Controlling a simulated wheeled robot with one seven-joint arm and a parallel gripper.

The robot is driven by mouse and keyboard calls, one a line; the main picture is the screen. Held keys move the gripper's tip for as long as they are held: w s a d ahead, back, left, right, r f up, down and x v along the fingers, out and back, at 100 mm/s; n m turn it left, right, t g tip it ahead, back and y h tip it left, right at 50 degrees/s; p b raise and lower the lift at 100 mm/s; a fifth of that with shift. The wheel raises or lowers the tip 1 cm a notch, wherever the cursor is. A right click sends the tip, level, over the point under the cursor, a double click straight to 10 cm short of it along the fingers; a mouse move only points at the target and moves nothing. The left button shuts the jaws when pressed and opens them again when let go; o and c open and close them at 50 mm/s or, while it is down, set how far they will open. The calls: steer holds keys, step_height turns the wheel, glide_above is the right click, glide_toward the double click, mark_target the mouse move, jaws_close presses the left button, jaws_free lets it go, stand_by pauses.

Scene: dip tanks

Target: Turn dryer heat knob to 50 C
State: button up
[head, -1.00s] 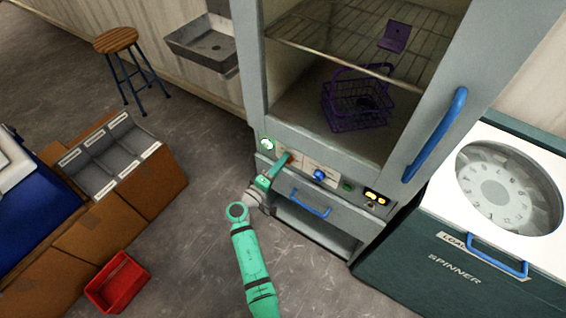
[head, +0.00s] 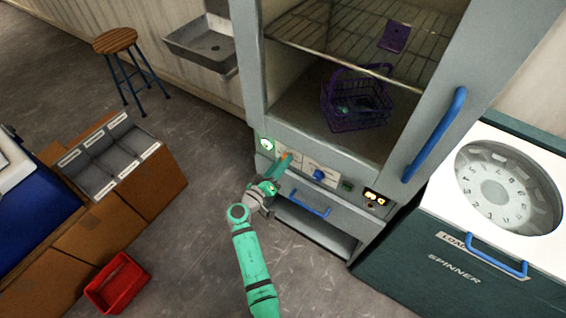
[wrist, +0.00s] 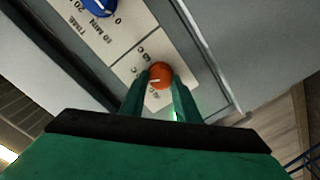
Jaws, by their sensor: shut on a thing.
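The dryer (head: 295,133) is the tall grey cabinet with a control panel below its chamber. In the wrist view the orange heat knob (wrist: 160,73) sits on a pale label plate with C markings, too small and turned to read surely. A white pointer line shows on the knob. My gripper (wrist: 160,92) is shut on the orange knob, one green finger on each side. In the head view my gripper (head: 282,163) reaches the panel's left part and mostly covers the knob. The blue timer knob (head: 319,175) is just to the right, also in the wrist view (wrist: 99,5).
A blue drawer handle (head: 310,203) lies below the panel. A purple basket (head: 352,122) stands inside the dryer. The spinner (head: 455,255) is at the right.

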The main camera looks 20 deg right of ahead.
steer(key=shift+w+a+f, duration=0.1)
steer(key=shift+a, duration=0.2)
steer(key=o, duration=0.9)
steer(key=shift+c, duration=0.2)
steer(key=shift+o, duration=0.9)
steer(key=shift+d, duration=0.15)
steer(key=v, duration=1.1)
steer(key=shift+f, duration=0.1)
